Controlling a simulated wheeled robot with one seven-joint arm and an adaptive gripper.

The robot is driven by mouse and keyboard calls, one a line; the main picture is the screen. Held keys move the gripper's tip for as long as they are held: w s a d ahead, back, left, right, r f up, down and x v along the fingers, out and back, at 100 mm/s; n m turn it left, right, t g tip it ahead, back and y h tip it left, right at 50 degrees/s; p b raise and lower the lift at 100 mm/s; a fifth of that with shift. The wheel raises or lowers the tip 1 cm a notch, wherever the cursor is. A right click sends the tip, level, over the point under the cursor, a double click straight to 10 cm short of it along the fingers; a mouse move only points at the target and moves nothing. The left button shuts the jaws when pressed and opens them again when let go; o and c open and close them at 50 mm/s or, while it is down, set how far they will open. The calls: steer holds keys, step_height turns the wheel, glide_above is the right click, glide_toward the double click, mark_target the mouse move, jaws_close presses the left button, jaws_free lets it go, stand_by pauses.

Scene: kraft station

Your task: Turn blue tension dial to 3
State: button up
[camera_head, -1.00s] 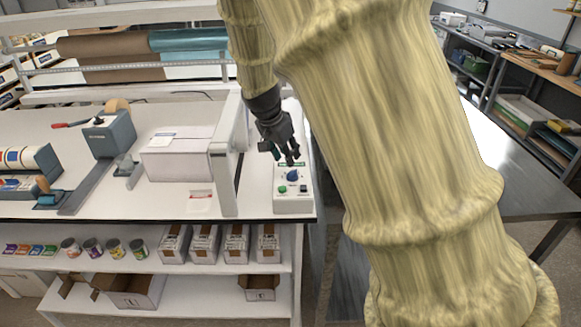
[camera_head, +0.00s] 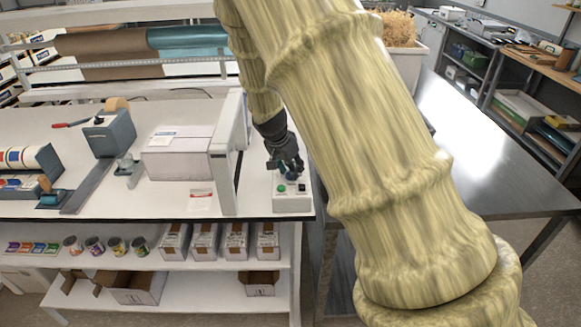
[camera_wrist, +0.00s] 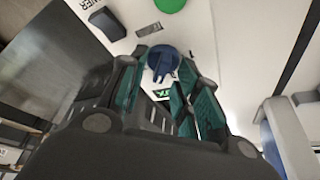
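The blue tension dial (camera_wrist: 163,62) sits on a white control box, in the wrist view between my fingertips. My gripper (camera_wrist: 160,75) is open, with one teal-padded finger on each side of the dial. I cannot tell whether the pads touch it. In the head view my gripper (camera_head: 286,172) is down over the white control box (camera_head: 292,203) and hides most of the dial. The numbers around the dial are not readable.
A green button (camera_wrist: 170,5) and a dark switch (camera_wrist: 107,23) are close to the dial. A white upright frame (camera_head: 229,165) and a white carton (camera_head: 178,155) stand left of the box. The steel table (camera_head: 490,165) at right is mostly clear.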

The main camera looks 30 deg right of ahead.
steer(key=shift+c, duration=0.2)
steer(key=shift+s, duration=0.1)
jaws_close()
steer(key=shift+n, duration=0.4)
steer(key=shift+s+f+n+t+b, duration=0.1)
steer(key=shift+n+t+b, duration=0.2)
steer(key=shift+n, duration=0.3)
steer(key=n+t+y, duration=0.1)
steer(key=n, duration=0.3)
steer(key=shift+s+n+t+y, duration=0.1)
steer(key=shift+n+t+y, duration=0.25)
steer(key=shift+n, duration=0.55)
steer(key=shift+f, duration=0.1)
steer(key=shift+o, duration=0.2)
jaws_free()
